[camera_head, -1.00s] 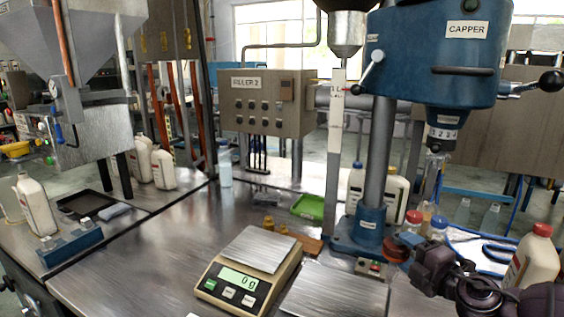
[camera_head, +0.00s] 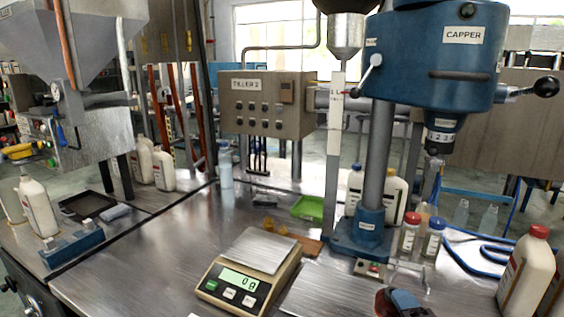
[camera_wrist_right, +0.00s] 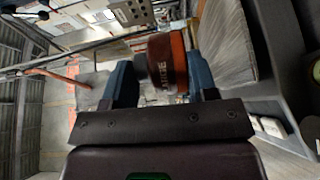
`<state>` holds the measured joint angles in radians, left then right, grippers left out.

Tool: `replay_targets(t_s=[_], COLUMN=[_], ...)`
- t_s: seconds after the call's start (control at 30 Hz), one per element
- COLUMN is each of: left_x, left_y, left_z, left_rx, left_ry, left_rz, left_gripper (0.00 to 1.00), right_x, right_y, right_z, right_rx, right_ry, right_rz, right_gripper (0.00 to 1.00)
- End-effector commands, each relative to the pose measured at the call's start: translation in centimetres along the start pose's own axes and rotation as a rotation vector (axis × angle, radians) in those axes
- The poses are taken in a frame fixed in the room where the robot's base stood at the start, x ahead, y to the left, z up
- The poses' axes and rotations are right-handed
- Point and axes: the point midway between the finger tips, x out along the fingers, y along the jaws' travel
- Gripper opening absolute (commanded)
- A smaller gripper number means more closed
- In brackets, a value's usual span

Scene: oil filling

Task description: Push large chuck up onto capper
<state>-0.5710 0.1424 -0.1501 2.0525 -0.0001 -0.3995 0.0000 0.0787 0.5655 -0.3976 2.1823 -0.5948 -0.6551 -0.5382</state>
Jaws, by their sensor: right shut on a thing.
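The blue capper (camera_head: 440,75) stands at the right of the bench in the head view, with its numbered spindle (camera_head: 441,137) hanging below the head. My right gripper (camera_head: 403,302) is low at the bottom edge, well below the spindle. It is shut on the large chuck (camera_head: 384,303), a dark and orange-brown round piece only partly in view there. In the right wrist view the chuck (camera_wrist_right: 168,62), with "LARGE" lettering, sits between the two blue fingers. The chuck is apart from the capper. My left gripper is not in view.
A red-capped bottle (camera_head: 410,234) and a blue-capped bottle (camera_head: 433,240) stand right of the capper's base (camera_head: 362,240). A scale (camera_head: 248,270) reading 0 g is to the left. A large red-capped white jug (camera_head: 527,270) is at the right.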

Motion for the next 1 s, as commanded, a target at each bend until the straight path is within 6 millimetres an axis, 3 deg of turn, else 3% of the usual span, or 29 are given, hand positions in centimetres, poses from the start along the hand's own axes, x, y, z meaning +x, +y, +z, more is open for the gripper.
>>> replay_targets(t_s=[0.2,0.4,1.0], left_x=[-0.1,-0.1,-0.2], left_y=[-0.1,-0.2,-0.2], left_z=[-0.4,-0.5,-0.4], left_rx=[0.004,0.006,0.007], left_ry=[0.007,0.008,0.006], left_rz=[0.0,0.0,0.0], left_gripper=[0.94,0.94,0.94], right_x=[-2.9,-4.4,-4.7], right_y=[-0.7,-1.1,-0.4], right_z=[-1.2,-1.8,-2.8], right_rx=[0.008,0.006,-0.001], right_ry=[-0.057,-0.082,-0.042], right_rz=[0.0,0.001,0.006], right_gripper=[0.09,0.09,0.09])
